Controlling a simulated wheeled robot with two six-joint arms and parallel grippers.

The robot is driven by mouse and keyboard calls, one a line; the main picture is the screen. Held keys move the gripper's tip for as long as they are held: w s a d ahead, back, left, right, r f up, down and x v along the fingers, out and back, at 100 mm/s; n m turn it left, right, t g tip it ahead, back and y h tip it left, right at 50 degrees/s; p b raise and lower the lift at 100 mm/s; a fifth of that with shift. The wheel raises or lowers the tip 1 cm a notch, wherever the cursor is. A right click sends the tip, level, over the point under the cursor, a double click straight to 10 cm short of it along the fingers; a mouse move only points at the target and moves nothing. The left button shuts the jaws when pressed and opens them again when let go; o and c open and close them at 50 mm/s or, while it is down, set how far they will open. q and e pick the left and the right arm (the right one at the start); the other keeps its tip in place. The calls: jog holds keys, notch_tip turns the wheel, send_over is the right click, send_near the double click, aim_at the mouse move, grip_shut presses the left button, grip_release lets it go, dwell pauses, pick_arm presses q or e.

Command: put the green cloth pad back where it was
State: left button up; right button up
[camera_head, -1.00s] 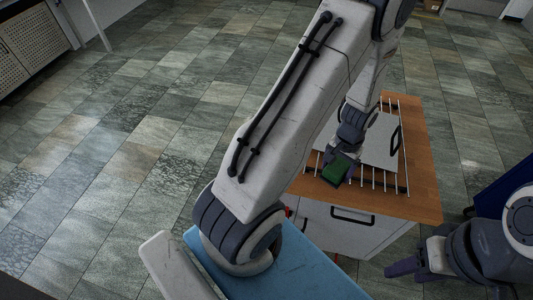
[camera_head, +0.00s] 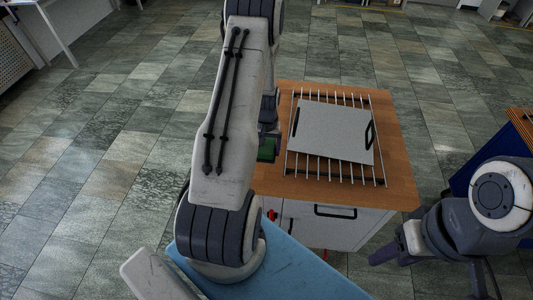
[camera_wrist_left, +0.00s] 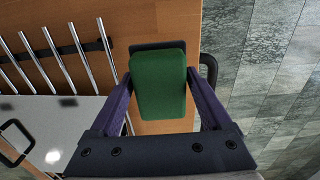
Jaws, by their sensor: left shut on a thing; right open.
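The green cloth pad (camera_head: 266,150) is in my left gripper (camera_head: 269,138), near the left edge of the wooden cabinet top and left of the rod rack. My left arm partly hides the pad and gripper in the head view. In the left wrist view the pad (camera_wrist_left: 158,88) sits between the two purple fingers of my left gripper (camera_wrist_left: 160,92), which is shut on it. A dark flat piece (camera_wrist_left: 150,46) shows just behind the pad; I cannot tell whether they touch. My right gripper (camera_head: 385,255) is open at the lower right, away from the cabinet.
The wooden cabinet top (camera_head: 395,185) carries a rack of metal rods (camera_head: 300,170) with a grey plate (camera_head: 335,130) with black handles on it. The cabinet front has a dark handle (camera_head: 335,211). A blue unit (camera_head: 480,165) stands at the right. Tiled floor lies left of the cabinet.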

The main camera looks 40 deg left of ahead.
pick_arm(q)
notch_tip(320, 180, down, 4)
jog(key=shift+r+p, duration=0.15)
jog(key=shift+p, duration=0.55)
jog(key=shift+f, duration=0.2)
jog(key=shift+f, duration=0.2)
jog(key=o, duration=1.3)
jog(key=shift+c, duration=0.2)
jog(key=shift+r, duration=0.1)
